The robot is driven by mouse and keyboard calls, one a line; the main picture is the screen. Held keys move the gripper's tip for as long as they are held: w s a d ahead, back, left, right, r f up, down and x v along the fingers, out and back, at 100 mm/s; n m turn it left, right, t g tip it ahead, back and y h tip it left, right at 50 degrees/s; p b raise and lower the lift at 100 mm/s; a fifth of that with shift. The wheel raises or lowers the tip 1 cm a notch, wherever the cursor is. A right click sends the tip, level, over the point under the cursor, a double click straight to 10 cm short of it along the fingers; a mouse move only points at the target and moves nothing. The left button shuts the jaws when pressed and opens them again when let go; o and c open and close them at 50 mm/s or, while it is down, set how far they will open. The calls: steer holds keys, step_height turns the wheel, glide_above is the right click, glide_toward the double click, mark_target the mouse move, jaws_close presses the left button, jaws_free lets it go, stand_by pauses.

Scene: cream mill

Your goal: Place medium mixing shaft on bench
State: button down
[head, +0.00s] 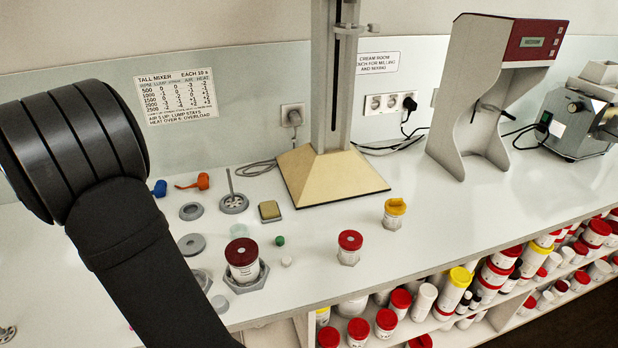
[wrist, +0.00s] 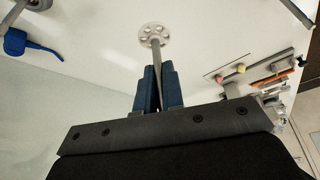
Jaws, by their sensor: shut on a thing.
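In the wrist view my gripper (wrist: 158,88) has its blue fingers shut on a thin grey shaft (wrist: 158,64). The shaft ends in a pale round disc with holes (wrist: 153,34), pointing away from the gripper over the white bench. I take it for the medium mixing shaft; no label shows. I cannot tell whether the disc touches the bench. My gripper is not visible in the head view, where my dark arm fills the left. Another upright shaft with a holed disc at its foot (head: 233,203) stands on the bench (head: 330,270) there.
A tall mixer stand (head: 333,175) and a grey machine with a red panel (head: 490,90) stand at the back. In the wrist view, a blue object (wrist: 30,43) lies left.

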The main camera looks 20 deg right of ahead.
steer(key=w+d+r+m+t+h, duration=0.2)
steer(key=d+m, duration=0.6)
steer(key=d, duration=2.4)
steer(key=w+d+r+m+h, duration=0.2)
steer(key=d+m, duration=0.6)
steer(key=d, duration=2.4)
steer(key=s+d+f+m+h, duration=0.1)
steer(key=s+d+m, duration=0.1)
steer(key=s+d, duration=0.75)
steer(key=s+d+f+m+g+h, duration=0.15)
steer(key=s+d, duration=0.25)
steer(key=d, duration=1.1)
steer(key=s+d+f+m+t+h, duration=0.1)
steer(key=s+d+f+m, duration=0.1)
steer(key=s+d, duration=0.8)
steer(key=shift+n+g+y, duration=0.25)
steer(key=shift+w+d+f, duration=0.3)
steer(key=shift+w+f, duration=1.5)
steer(key=shift+w, duration=0.6)
steer(key=shift+w+d+f, duration=0.3)
steer(key=shift+w+f, duration=1.45)
steer(key=shift+w, duration=0.65)
steer(key=shift+w+d+f, duration=0.3)
steer(key=shift+w+f, duration=1.5)
steer(key=shift+w, duration=0.6)
steer(key=shift+f, duration=0.1)
